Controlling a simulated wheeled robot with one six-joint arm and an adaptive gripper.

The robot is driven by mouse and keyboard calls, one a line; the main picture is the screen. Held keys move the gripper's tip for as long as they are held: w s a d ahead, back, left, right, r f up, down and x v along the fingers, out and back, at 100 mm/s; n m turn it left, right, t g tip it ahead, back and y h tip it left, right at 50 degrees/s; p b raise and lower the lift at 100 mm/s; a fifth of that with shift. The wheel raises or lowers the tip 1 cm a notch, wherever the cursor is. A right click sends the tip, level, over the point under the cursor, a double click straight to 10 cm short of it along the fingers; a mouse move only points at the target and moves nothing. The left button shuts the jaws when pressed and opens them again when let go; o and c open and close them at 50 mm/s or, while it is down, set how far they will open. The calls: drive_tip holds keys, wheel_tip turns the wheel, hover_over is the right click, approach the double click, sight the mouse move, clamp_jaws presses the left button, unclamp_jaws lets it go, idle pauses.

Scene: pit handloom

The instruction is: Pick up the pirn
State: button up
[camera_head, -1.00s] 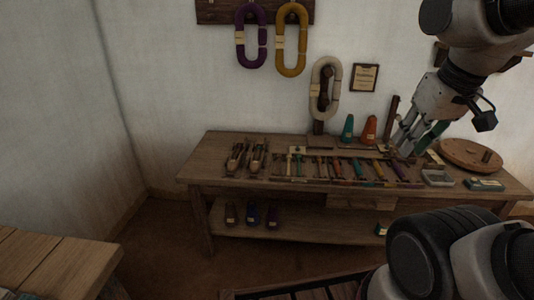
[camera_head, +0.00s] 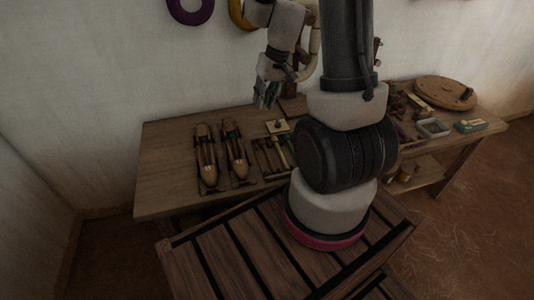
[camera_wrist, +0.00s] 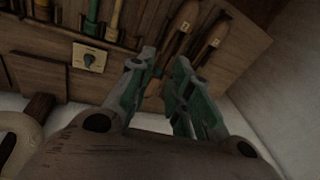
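Pirns in several colours lie in a row on the wooden workbench; which one is meant I cannot tell. In the head view my arm hides most of the row, and a pale yellowish pirn (camera_head: 281,153) shows at its left end. The wrist view shows a green pirn (camera_wrist: 92,16) and a yellowish one (camera_wrist: 114,18) at the top left. My gripper (camera_head: 265,98) hovers above the back of the bench, near the row's left end. In the wrist view my gripper (camera_wrist: 163,58) has its green-padded fingers apart, with nothing visible between them.
Two wooden shuttles (camera_head: 207,160) lie left of the pirns. A small plate with a dark knob (camera_head: 278,126) sits behind the row. A round wooden disc (camera_head: 445,92), a grey tray (camera_head: 432,128) and a green box (camera_head: 470,126) are at right. The bench's left end (camera_head: 160,165) is clear.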

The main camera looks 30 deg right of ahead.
drive_tip(key=m, duration=0.1)
hover_over(267, 151)
drive_tip(key=w, duration=0.1)
wheel_tip(267, 151, down, 9)
drive_tip(key=shift+g, duration=0.6)
drive_tip(key=f, duration=0.9)
drive_tip(key=s+f, duration=0.1)
drive_tip(key=f, duration=0.4)
drive_tip(key=shift+d, duration=0.15)
clamp_jaws()
